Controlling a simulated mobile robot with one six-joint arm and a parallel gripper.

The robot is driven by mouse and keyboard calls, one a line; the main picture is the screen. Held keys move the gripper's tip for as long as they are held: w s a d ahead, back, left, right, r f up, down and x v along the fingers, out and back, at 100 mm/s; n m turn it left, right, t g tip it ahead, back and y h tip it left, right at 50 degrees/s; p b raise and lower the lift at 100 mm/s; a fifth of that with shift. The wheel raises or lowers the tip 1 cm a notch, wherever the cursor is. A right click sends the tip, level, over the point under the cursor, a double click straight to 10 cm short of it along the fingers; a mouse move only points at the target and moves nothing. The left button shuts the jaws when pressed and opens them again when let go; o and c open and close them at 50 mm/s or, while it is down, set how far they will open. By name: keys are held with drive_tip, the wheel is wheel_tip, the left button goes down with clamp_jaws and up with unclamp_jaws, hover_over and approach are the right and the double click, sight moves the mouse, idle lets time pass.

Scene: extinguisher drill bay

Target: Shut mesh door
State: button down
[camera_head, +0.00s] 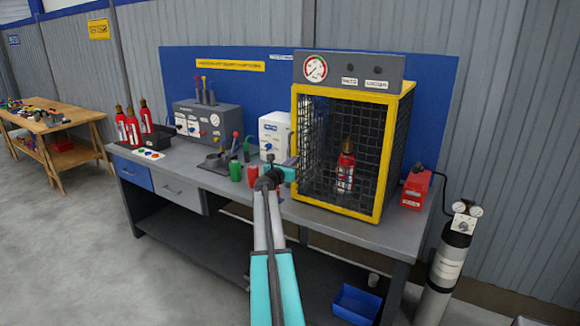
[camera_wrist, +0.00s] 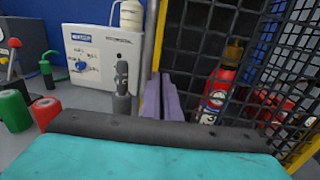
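The mesh cage (camera_head: 383,200) has a yellow frame and black wire mesh and stands on the right part of the workbench. Its mesh door is hard to tell apart from the other mesh panels, and I cannot tell how far it stands open. A red extinguisher (camera_head: 345,170) stands upright inside the cage; it also shows behind mesh in the wrist view (camera_wrist: 219,88). My gripper (camera_head: 291,163) is at the cage's front left post. In the wrist view its purple-grey fingers (camera_wrist: 168,98) are close together, with nothing clearly held between them.
A white box (camera_head: 274,136) stands left of the cage, with green (camera_head: 235,171) and red (camera_head: 253,175) cylinders near my arm. A red box (camera_head: 415,190) and a grey gas cylinder (camera_head: 448,262) are on the right. A gauge panel (camera_head: 348,70) tops the cage. Floor at left is clear.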

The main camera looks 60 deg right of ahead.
drive_tip(key=shift+s+d+r, duration=0.1)
drive_tip(key=shift+d+r, duration=0.35)
drive_tip(key=shift+r, duration=0.25)
drive_tip(key=a+f+b, duration=0.1)
drive_tip(key=a+b, duration=0.2)
drive_tip(key=a, duration=1.2)
drive_tip(key=shift+w+f+b, duration=0.15)
drive_tip(key=shift+w+b, duration=0.05)
drive_tip(key=shift+b, duration=0.2)
